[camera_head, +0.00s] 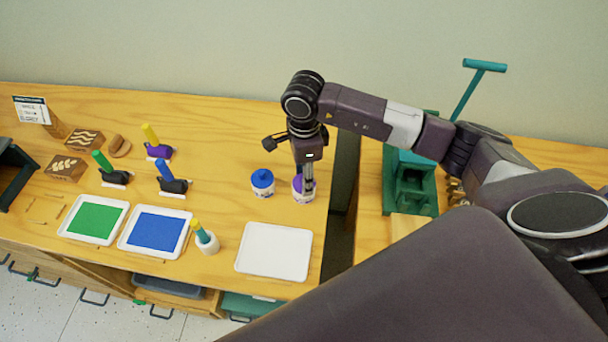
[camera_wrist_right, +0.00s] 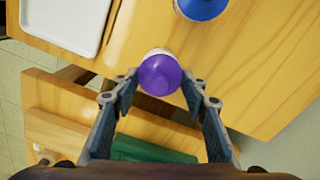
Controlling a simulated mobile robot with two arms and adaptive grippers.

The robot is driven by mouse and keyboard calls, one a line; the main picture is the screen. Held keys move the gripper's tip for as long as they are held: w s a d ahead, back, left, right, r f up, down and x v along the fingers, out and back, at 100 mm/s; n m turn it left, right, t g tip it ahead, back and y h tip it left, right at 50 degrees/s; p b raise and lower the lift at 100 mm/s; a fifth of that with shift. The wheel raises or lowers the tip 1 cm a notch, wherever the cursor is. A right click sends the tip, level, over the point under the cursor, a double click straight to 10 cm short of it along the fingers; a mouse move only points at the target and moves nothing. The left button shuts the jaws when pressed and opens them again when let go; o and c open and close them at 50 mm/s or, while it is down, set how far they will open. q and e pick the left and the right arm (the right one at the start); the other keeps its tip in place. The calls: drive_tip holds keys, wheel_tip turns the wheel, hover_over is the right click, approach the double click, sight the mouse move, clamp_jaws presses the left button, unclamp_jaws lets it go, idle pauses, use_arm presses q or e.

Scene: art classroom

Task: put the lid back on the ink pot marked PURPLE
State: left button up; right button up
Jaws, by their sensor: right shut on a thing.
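The purple lid (camera_head: 298,183) is between the fingers of my right gripper (camera_head: 307,188), which points down near the table's right edge. It also shows from above as a purple domed cap in the wrist view (camera_wrist_right: 160,75). A white ink pot (camera_head: 303,197) is directly under the lid; its pale rim (camera_wrist_right: 159,51) shows just beyond the lid in the wrist view. Whether the lid is fully seated or slightly above the pot cannot be told. The pot's marking is too small to read. My left gripper is not in view.
A pot with a blue lid (camera_head: 262,179) stands close to the left. An empty white tray (camera_head: 274,252) lies in front. Blue (camera_head: 155,232) and green (camera_head: 95,219) ink trays and several stamps are further left. A green press (camera_head: 410,185) stands right, across a gap.

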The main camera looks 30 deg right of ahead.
drive_tip(key=shift+b, duration=0.5)
idle(1.4)
drive_tip(key=shift+f+b, duration=0.15)
drive_tip(key=shift+b, duration=0.5)
idle(0.8)
idle(0.3)
drive_tip(key=o, duration=0.9)
drive_tip(key=shift+c, duration=0.2)
drive_tip(key=shift+o, duration=0.4)
drive_tip(key=o, duration=0.4)
drive_tip(key=shift+r+p, duration=1.8)
drive_tip(key=shift+r, duration=1.75)
